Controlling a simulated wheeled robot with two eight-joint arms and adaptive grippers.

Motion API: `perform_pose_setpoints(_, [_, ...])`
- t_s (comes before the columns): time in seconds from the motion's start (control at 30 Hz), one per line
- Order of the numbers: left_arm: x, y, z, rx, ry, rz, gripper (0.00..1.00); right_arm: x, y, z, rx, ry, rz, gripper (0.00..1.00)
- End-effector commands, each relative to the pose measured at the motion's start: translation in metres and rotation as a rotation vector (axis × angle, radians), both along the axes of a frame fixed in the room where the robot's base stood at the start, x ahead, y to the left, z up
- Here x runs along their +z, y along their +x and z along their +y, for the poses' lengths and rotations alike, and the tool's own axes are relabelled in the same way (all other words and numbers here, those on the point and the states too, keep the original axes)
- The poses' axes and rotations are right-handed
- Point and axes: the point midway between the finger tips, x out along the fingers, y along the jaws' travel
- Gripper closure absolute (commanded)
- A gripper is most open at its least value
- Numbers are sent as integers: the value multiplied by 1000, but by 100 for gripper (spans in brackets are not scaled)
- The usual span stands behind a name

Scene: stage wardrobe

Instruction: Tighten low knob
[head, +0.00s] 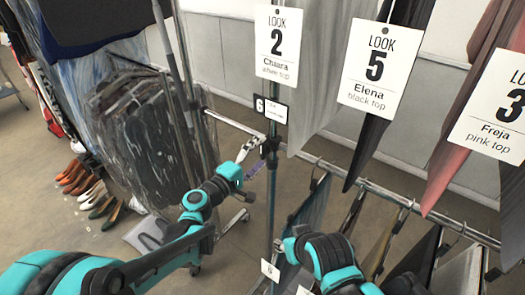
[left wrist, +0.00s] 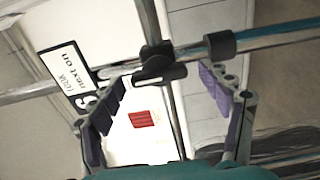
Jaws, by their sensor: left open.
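A black knob with a clamp body (head: 270,144) sits on the upright pole of the garment rack, where a horizontal rail meets it. In the left wrist view the black knob (left wrist: 160,66) lies between and just beyond the fingertips. My left gripper (head: 254,147) is open beside the pole, its fingers pointing at the knob. In the left wrist view my left gripper (left wrist: 164,80) has its purple-padded fingers spread wide, and I see no contact with the knob. My right arm reaches in from the bottom; its fingers are not clear.
A small "next on" tag (left wrist: 70,75) hangs beside the knob. Look cards, such as the Look 2 card (head: 278,45), hang with clothes above and right. A lower rail (head: 340,174) carries more hangers. Bagged garments (head: 165,140) and shoes (head: 95,190) stand at left.

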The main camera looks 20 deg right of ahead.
Motion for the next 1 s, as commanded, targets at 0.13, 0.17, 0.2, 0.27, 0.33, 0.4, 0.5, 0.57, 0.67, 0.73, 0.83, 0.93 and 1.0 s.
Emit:
perform_pose_setpoints(0.13, [0,-21,28,4,0,0,22,0,0,0,0,0,0,60])
perform_pose_setpoints(0.17, [0,-25,33,4,0,0,22,0,0,0,0,0,0,60])
perform_pose_setpoints(0.2, [0,-30,40,4,0,0,22,0,0,0,0,0,0,60])
perform_pose_setpoints(0.27, [0,-38,50,4,0,0,22,0,0,0,0,0,0,60])
perform_pose_setpoints(0.33, [0,-46,60,3,1,-1,22,0,0,0,0,0,0,60])
perform_pose_setpoints(0.4, [0,-52,68,3,1,-1,22,0,0,0,0,0,0,60])
perform_pose_setpoints(0.5, [0,-58,75,2,1,-1,22,0,0,0,0,0,0,60])
perform_pose_setpoints(0.57, [0,-60,78,1,1,-1,22,0,0,0,0,0,0,60])
perform_pose_setpoints(0.67, [0,-62,79,0,1,-1,22,0,0,0,0,0,0,60])
perform_pose_setpoints(0.73, [0,-62,79,0,1,-1,22,0,0,0,0,0,0,60])
perform_pose_setpoints(0.83, [0,-62,79,0,1,-1,22,0,0,0,0,0,0,60])
perform_pose_setpoints(0.93, [0,-62,79,0,1,-1,22,0,0,0,0,0,0,60])
perform_pose_setpoints(1.0, [0,-62,79,0,1,-1,22,0,0,0,0,0,0,60])
